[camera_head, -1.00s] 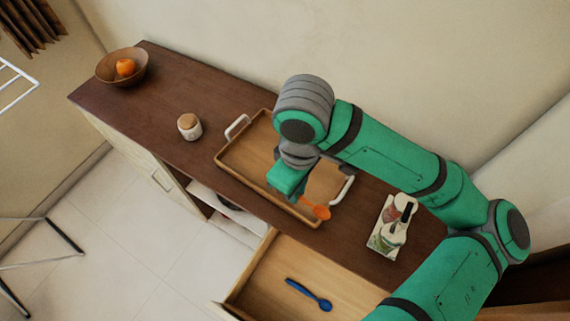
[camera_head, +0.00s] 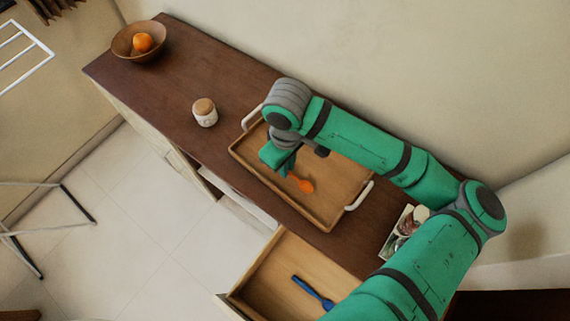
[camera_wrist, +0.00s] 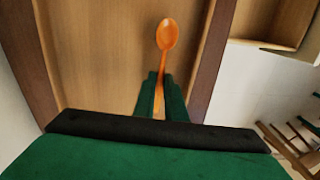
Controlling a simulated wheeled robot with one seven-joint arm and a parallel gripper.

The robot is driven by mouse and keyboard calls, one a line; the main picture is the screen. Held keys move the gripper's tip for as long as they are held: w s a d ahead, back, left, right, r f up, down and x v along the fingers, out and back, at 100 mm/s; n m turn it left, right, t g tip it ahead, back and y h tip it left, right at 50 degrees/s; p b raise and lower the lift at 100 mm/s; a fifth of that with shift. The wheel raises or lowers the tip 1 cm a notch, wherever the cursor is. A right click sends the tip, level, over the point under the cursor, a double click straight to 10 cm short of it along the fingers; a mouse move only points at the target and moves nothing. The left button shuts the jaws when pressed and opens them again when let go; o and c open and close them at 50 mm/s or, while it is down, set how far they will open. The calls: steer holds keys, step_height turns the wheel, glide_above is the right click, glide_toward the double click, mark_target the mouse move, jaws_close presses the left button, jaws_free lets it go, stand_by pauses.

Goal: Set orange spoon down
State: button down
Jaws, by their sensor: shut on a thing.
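The orange spoon (camera_head: 304,185) shows over the wooden tray (camera_head: 335,215) in the head view, its bowl pointing to the lower right. My gripper (camera_head: 288,171) is shut on its handle. In the wrist view, the orange spoon (camera_wrist: 167,36) points away from my gripper (camera_wrist: 160,98), and its handle lies between the two green fingers. The tray floor is behind the spoon. I cannot tell whether the spoon touches the tray floor. The handle end is hidden by my gripper.
An open drawer (camera_head: 262,277) in front holds a blue spoon (camera_head: 312,291). A lidded jar (camera_head: 204,112) stands left of the tray. A bowl (camera_head: 124,50) with an orange fruit (camera_head: 143,42) is at the far left. A small caddy (camera_head: 397,246), partly hidden, stands to the right.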

steer(key=shift+s+a+f, duration=0.1)
steer(key=shift+a+f, duration=0.05)
steer(key=shift+f, duration=0.65)
steer(key=shift+d+f, duration=0.1)
steer(key=shift+d, duration=0.1)
steer(key=c, duration=1.8)
jaws_free()
steer(key=shift+s, duration=0.1)
steer(key=shift+a, duration=0.1)
step_height(320, 180, up, 12)
steer(key=shift+r, duration=0.15)
